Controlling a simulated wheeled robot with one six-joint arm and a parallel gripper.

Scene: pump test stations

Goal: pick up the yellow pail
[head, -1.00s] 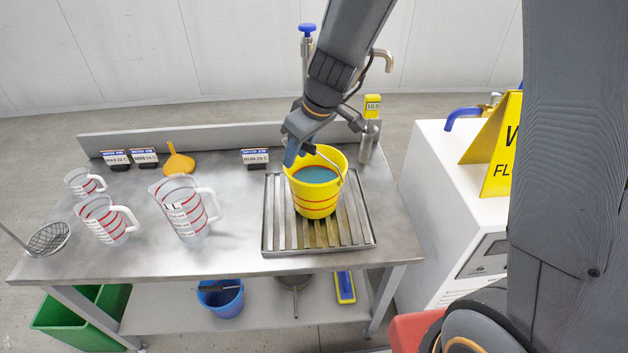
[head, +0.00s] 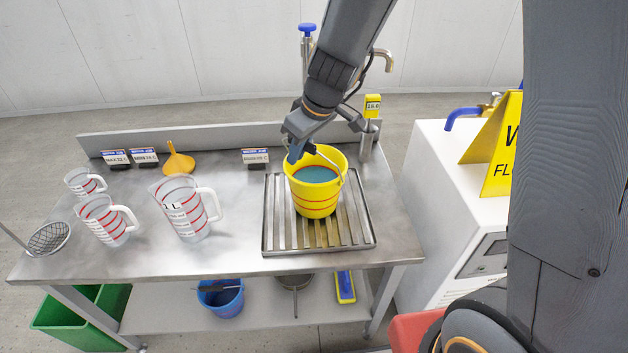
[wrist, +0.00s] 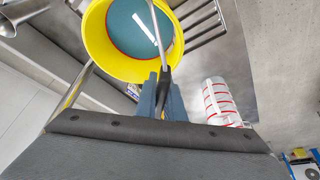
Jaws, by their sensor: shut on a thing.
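The yellow pail (head: 317,199) with red lines and bluish liquid inside is upright over the slatted metal drain tray (head: 272,225) on the bench. Whether its base touches the slats is hard to tell. My gripper (head: 304,149) is at the pail's back left rim, shut on the pail's handle. In the wrist view the handle (wrist: 166,45) runs down between the two fingers of my gripper (wrist: 160,90), with the pail (wrist: 95,40) just beyond them.
Clear measuring jugs (head: 183,208), an orange funnel (head: 178,160) and a mesh strainer (head: 48,238) stand left on the bench. A tap (head: 308,60) stands behind the tray. A white cabinet (head: 455,170) with a yellow sign (head: 498,150) is at right. A blue bucket (head: 220,298) sits below.

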